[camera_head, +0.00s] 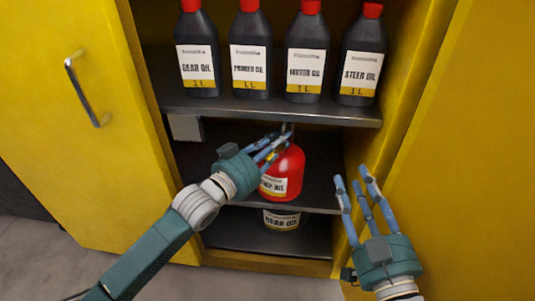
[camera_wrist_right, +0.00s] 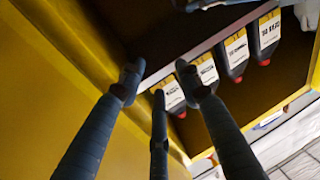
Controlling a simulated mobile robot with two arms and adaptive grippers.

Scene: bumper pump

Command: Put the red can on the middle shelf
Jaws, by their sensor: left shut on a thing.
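The red can (camera_head: 285,172) has a white label and is at the middle shelf (camera_head: 318,197) of the yellow cabinet, upright or nearly so. My left gripper (camera_head: 275,145) is shut on the can's top from the left. The fingers hide part of its top and left side. I cannot tell whether its base touches the shelf. My right gripper (camera_head: 362,190) is open and empty, to the right of the can near the cabinet's right side. Its fingers also show spread in the right wrist view (camera_wrist_right: 158,85).
Several dark oil bottles with red caps (camera_head: 305,55) stand on the upper shelf (camera_head: 270,109). A labelled container (camera_head: 281,220) is on the bottom level below the can. The open yellow door with a handle (camera_head: 85,92) is at the left. A yellow panel (camera_head: 470,150) bounds the right.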

